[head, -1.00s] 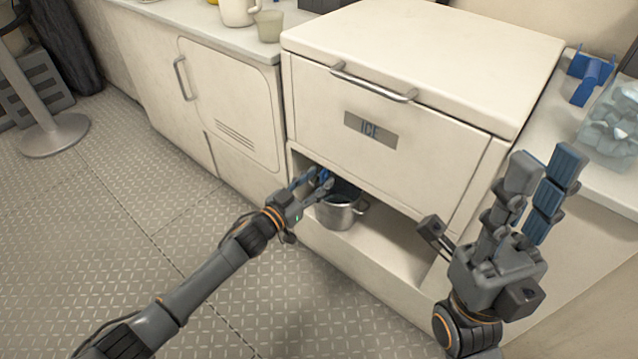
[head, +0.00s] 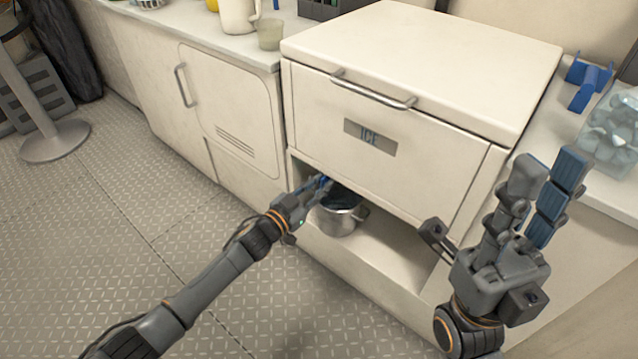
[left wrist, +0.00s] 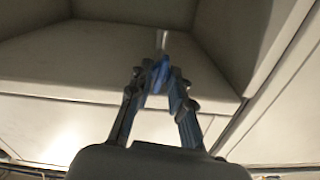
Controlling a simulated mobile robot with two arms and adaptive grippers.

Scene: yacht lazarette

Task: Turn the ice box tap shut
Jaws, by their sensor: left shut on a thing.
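The ice box (head: 410,90) is a cream cabinet marked ICE with an open recess below its front. The tap's blue handle (left wrist: 160,74) shows in the left wrist view, between the fingertips of my left gripper (left wrist: 158,78). In the head view my left gripper (head: 318,187) reaches into the recess, and only a bit of blue shows there. It is shut on the tap handle. A metal pot (head: 338,218) stands in the recess just right of the gripper. My right gripper (head: 545,175) is open and empty, raised in front of the ice box's right side.
The recess edges sit close around my left gripper. A counter (head: 190,30) with a jug (head: 238,14) and a cup (head: 270,34) is at the left. A blue holder (head: 588,82) and a clear bag of ice (head: 612,130) lie at the right.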

